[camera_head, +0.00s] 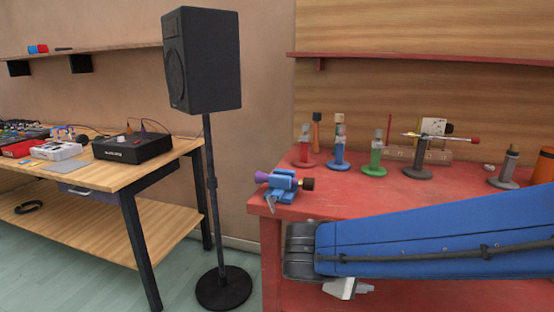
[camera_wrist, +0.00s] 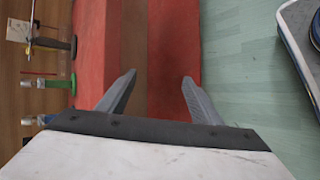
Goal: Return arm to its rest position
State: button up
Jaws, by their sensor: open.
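My gripper (camera_wrist: 158,88) shows in the wrist view with its two dark fingers spread apart and nothing between them. It hangs over the red workbench's edge, with the green floor to the right. In the head view my blue arm crosses the lower right in front of the red workbench (camera_head: 350,196), and a small white part shows below it. The fingers cannot be made out there.
On the bench stand a blue vise (camera_head: 284,184), a red stand (camera_head: 305,152), a blue stand (camera_head: 338,155), a green stand (camera_head: 375,160) and other tools. A black speaker (camera_head: 203,60) on a pole stands left of the bench. A wooden table (camera_head: 120,175) holds electronics.

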jog(key=s+d+f+m+y, duration=0.1)
jog(key=s+d+m+y, duration=0.3)
jog(key=s+m, duration=0.1)
jog(key=s+d+f+m+g+y, duration=0.1)
jog(key=s+d+m+y, duration=0.2)
jog(key=s, duration=0.4)
jog(key=shift+s+d+f+m+g+y, duration=0.3)
jog(key=shift+m+y, duration=0.4)
jog(key=shift+m, duration=0.5)
